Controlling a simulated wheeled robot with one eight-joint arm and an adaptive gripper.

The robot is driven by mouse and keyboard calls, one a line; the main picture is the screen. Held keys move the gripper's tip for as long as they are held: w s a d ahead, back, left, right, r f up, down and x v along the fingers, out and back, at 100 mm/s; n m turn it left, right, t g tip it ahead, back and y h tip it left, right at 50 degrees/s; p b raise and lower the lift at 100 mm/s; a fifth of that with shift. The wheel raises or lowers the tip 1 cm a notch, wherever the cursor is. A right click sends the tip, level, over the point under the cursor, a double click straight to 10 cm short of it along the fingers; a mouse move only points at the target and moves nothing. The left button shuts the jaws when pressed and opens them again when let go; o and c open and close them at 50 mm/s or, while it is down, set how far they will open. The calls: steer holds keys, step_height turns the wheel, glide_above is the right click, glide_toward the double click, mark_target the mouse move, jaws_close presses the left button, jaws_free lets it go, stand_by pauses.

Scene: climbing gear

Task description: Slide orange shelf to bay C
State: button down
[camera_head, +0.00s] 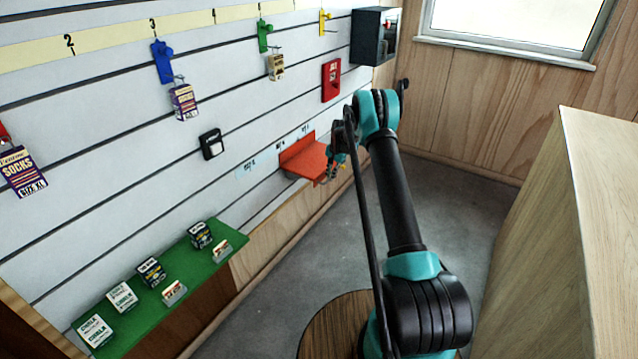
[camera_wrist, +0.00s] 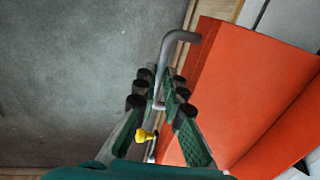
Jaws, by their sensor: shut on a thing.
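The orange shelf (camera_head: 305,162) is mounted low on the slatted white wall, and a large part of it shows in the wrist view (camera_wrist: 245,95). A bent grey metal handle (camera_wrist: 172,48) runs along its outer edge. My gripper (camera_wrist: 160,92) is shut on this handle, with the fingers on either side of it; in the head view it is at the shelf's right front corner (camera_head: 336,170). Small bay labels (camera_head: 247,168) sit on the wall left of and above the shelf; their letters are too small to read surely.
A green shelf (camera_head: 215,262) with several small boxes stands lower left. A black-and-white item (camera_head: 211,144) hangs left of the orange shelf, and a red holder (camera_head: 331,80) is above it. A wooden counter (camera_head: 600,150) is at right. Grey floor (camera_head: 300,255) is open between.

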steer(key=w+d, duration=0.4)
steer(key=w, duration=0.1)
steer(key=shift+w, duration=0.35)
steer(key=c, duration=1.6)
jaws_free()
step_height(320, 180, up, 12)
steer(key=s+d, duration=0.1)
steer(key=shift+s+d, duration=0.15)
steer(key=shift+d, duration=0.25)
steer(key=shift+f, duration=0.1)
steer(key=shift+s, duration=0.1)
